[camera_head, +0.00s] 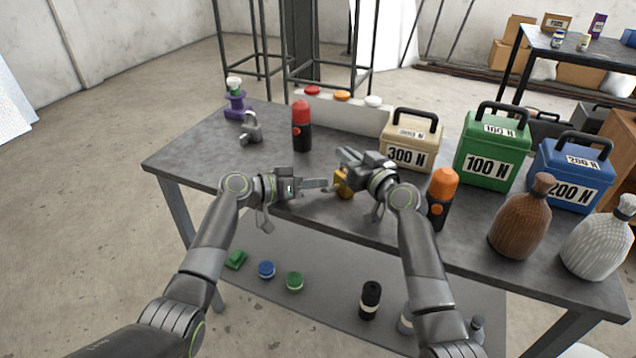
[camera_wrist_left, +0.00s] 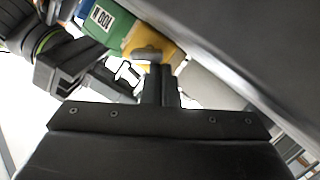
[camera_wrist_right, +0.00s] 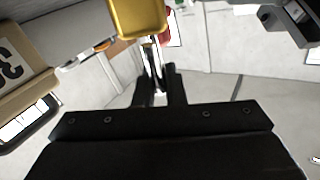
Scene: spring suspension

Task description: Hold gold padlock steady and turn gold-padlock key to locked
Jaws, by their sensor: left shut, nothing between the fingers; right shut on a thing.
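The gold padlock (camera_head: 343,188) is above the grey table, partly hidden behind my right gripper in the head view. My right gripper (camera_head: 345,158) is shut on its silver shackle (camera_wrist_right: 154,62); the gold body (camera_wrist_right: 137,16) shows just past the fingertips in the right wrist view. My left gripper (camera_head: 326,184) is shut and empty, its tips pointing at the padlock. In the left wrist view, a grey oval key head (camera_wrist_left: 147,53) stands out from the gold body (camera_wrist_left: 168,45), just beyond the closed fingertips (camera_wrist_left: 160,72). Whether they touch it, I cannot tell.
A grey padlock (camera_head: 250,130) and a red-and-black canister (camera_head: 302,127) stand to the left on the table (camera_head: 200,160). Several labelled boxes, like the green one (camera_head: 490,150), stand to the right. An orange-topped canister (camera_head: 441,195) is close to my right arm.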

